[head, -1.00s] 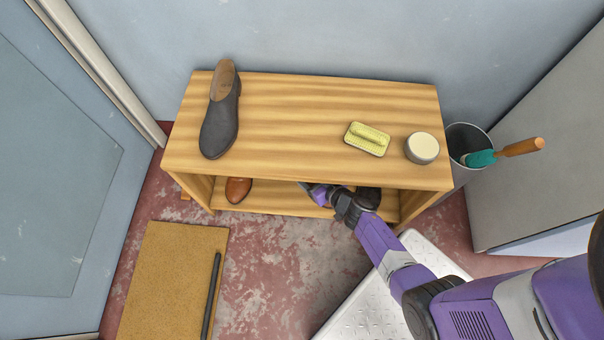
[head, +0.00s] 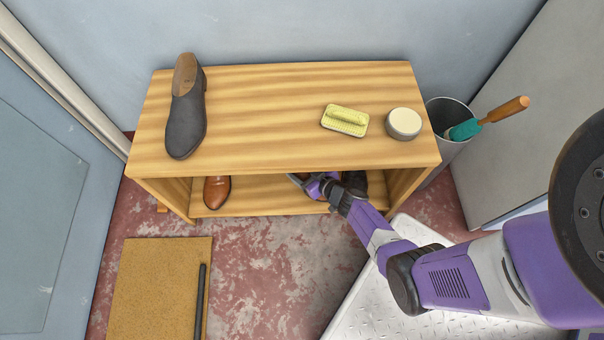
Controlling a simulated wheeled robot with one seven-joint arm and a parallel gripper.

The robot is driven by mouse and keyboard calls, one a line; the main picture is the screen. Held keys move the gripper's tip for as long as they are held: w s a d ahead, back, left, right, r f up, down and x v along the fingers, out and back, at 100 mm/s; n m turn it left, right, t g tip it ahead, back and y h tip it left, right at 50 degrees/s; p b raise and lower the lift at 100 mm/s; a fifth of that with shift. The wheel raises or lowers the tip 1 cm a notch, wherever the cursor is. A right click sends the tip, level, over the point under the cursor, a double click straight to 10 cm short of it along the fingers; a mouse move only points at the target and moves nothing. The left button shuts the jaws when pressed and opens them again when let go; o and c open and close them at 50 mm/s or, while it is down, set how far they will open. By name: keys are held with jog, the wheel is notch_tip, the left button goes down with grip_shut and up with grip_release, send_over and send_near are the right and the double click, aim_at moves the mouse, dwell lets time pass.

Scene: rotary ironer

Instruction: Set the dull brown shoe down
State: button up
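A brown leather shoe (head: 217,191) stands on the lower shelf of the wooden bench (head: 270,120), toward its left end, with its toe to the front. It looks smooth and somewhat shiny. I cannot pick out a separate dull brown shoe. My gripper (head: 299,181) reaches into the lower compartment, right of the brown shoe and apart from it. The bench top and my wrist hide much of it, so its grip and anything in it do not show. A dark shape (head: 356,182) sits behind my wrist; I cannot tell what it is.
A bucket (head: 437,113) with a teal-ended tool stands right. A tan mat (head: 150,285) with a black bar lies front left. Shelf space between brown shoe and gripper looks free.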

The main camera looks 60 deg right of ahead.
jog(key=shift+f+b, duration=1.5)
jog(key=shift+f, duration=0.15)
jog(key=shift+f, duration=0.2)
jog(key=o, duration=2)
jog(key=shift+o, duration=0.2)
